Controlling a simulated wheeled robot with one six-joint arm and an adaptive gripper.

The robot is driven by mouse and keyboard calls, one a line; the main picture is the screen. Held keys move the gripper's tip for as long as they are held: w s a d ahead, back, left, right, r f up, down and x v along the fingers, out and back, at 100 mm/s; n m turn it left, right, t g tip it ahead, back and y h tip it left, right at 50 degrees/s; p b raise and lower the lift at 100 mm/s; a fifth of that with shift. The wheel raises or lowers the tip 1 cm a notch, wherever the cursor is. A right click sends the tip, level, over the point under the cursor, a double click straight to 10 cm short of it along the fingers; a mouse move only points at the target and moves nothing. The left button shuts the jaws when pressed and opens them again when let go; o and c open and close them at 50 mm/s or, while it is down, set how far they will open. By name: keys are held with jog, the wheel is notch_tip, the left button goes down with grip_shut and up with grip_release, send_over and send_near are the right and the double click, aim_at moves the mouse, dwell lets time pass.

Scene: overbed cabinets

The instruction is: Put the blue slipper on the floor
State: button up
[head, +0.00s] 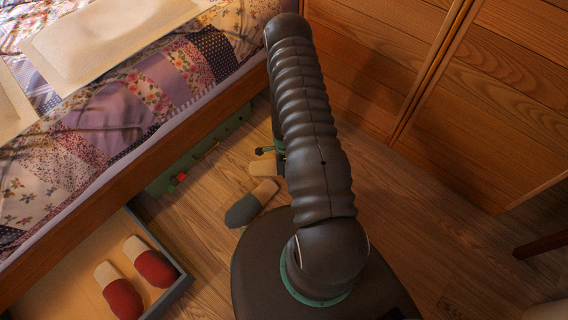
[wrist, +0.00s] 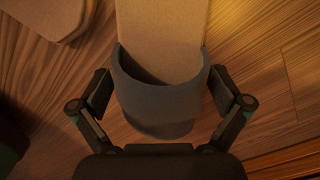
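A slipper with a dark blue-grey toe (wrist: 160,108) and a beige sole lies in the middle of the wrist view, its heel pointing away from me. My gripper (wrist: 160,92) has one finger on each side of its toe, with a narrow gap showing at each side. In the head view its beige part (head: 267,166) shows beside my arm, which hides the rest of it and most of my gripper. A second blue-grey slipper (head: 243,210) lies on the wooden floor (head: 196,236) just nearer. I cannot tell whether the slipper between my fingers touches the floor.
An open drawer (head: 172,296) under the bed holds two red slippers (head: 153,268). A patchwork-covered bed (head: 130,100) stands at left, with a green strip (head: 160,184) beneath it. Wooden cabinet fronts (head: 480,90) stand at right.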

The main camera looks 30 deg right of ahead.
notch_tip(320, 180, up, 12)
jog(key=shift+r+p, duration=0.1)
jog(key=shift+p, duration=0.65)
jog(key=w+a+r+n+t, duration=0.1)
jog(key=a+r+n, duration=0.3)
jog(key=r, duration=1.1)
jog(key=a+r+n+t, duration=0.25)
jog(key=r+n, duration=0.35)
jog(key=r, duration=0.9)
jog(key=s+a+r+n+t, duration=0.1)
jog(key=s+a+r+n, duration=0.3)
jog(key=s+r, duration=0.6)
jog(key=s+a+r+n+t, duration=0.1)
jog(key=s+a+r+n, duration=0.3)
jog(key=s+r+n, duration=0.4)
jog(key=shift+s+a+r, duration=0.3)
jog(key=shift+s+r, duration=0.6)
jog(key=shift+s, duration=0.25)
